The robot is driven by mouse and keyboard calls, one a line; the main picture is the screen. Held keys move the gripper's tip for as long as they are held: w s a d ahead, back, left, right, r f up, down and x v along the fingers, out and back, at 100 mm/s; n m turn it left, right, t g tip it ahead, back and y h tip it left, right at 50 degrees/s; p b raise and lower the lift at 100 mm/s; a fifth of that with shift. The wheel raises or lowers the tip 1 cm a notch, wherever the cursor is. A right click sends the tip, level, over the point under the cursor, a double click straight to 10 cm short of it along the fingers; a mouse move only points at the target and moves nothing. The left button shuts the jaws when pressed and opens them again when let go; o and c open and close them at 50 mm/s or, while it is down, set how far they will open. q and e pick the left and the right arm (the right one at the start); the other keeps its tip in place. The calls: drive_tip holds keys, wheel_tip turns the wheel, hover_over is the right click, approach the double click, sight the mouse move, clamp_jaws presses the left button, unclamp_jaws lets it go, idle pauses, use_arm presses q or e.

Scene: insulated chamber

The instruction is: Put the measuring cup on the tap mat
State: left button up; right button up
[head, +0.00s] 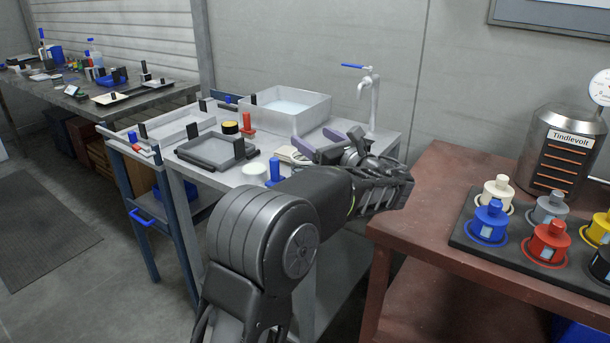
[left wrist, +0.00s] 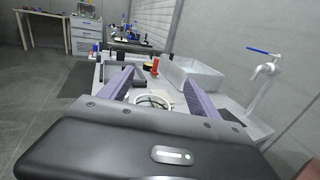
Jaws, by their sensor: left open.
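My left gripper (head: 331,139) is open above the right part of the grey bench, near the tap, with its two purple fingers spread. In the left wrist view its fingers (left wrist: 157,76) reach forward over the bench. A white round rim (left wrist: 154,101) shows between them, partly hidden by the gripper body; it may be the measuring cup, but I cannot tell. A pale flat square (head: 291,155) lies left of the gripper in the head view; I cannot tell whether it is the tap mat. My right gripper is not in view.
A white basin (head: 285,110) and a blue-handled tap (head: 374,98) stand at the back of the bench. A dark tray (head: 209,155), a white round piece (head: 252,172) and a blue cylinder (head: 275,169) are to the left. A red-brown table (head: 440,200) stands right.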

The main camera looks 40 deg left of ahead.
sight(312, 163)
use_arm(q)
wheel_tip(312, 163, down, 7)
drive_tip(key=shift+a+f+b, duration=0.1)
drive_tip(key=shift+a+b, duration=0.05)
drive_tip(key=shift+b, duration=0.45)
drive_tip(key=shift+w+a+r, duration=0.2)
drive_tip(key=shift+w+a, duration=0.1)
drive_tip(key=shift+a, duration=0.35)
drive_tip(key=shift+w+a, duration=0.2)
drive_tip(key=shift+a, duration=0.2)
drive_tip(key=x, duration=0.5)
drive_tip(key=shift+r, duration=0.1)
drive_tip(key=c, duration=1.3)
drive_tip(key=shift+o, duration=0.2)
wheel_tip(312, 163, up, 10)
drive_tip(key=p, duration=0.2)
